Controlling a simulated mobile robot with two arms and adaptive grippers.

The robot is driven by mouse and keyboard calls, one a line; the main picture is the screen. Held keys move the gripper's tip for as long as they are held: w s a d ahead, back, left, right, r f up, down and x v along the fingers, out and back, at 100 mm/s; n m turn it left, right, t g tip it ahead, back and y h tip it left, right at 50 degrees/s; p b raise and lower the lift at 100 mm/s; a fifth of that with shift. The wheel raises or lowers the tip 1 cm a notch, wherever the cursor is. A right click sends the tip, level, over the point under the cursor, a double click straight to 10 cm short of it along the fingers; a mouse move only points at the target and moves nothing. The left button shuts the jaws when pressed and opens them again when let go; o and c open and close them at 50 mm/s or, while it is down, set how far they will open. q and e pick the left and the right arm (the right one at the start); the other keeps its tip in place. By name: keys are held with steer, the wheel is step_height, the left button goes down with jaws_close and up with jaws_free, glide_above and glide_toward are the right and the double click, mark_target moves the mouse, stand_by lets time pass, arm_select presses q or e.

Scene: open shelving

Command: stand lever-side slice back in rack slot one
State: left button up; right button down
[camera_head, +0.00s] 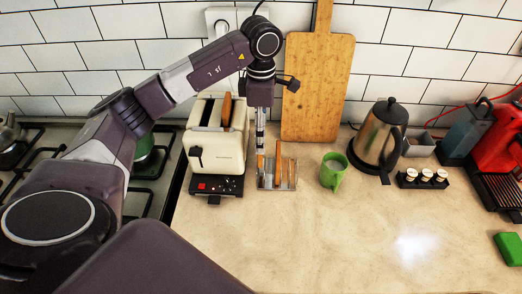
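The cream toaster (217,150) stands on the counter, its dark lever on the front left. A brown slice (226,109) sticks up from its right slot; no slice shows above the left slot. The wire rack (290,183) stands just right of the toaster. One brown slice (279,163) stands upright near its middle, and another brown slice edge (260,164) shows at its left end. My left gripper (261,146) points down directly above that left slice. Its fingers are seen edge-on, so I cannot tell whether they grip it. My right gripper is out of view.
A green mug (333,171) stands right of the rack. A wooden board (318,88) leans on the wall behind. A kettle (380,140), a holder with small jars (422,179) and a red machine (499,150) stand further right. The front counter is clear.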

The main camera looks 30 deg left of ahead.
arm_select(q)
step_height(320, 180, down, 8)
steer(key=shift+f+p, duration=0.1)
steer(key=shift+p, duration=0.75)
steer(key=o, duration=0.6)
steer(key=shift+f, duration=0.15)
steer(key=o, duration=0.5)
steer(key=shift+c, duration=0.2)
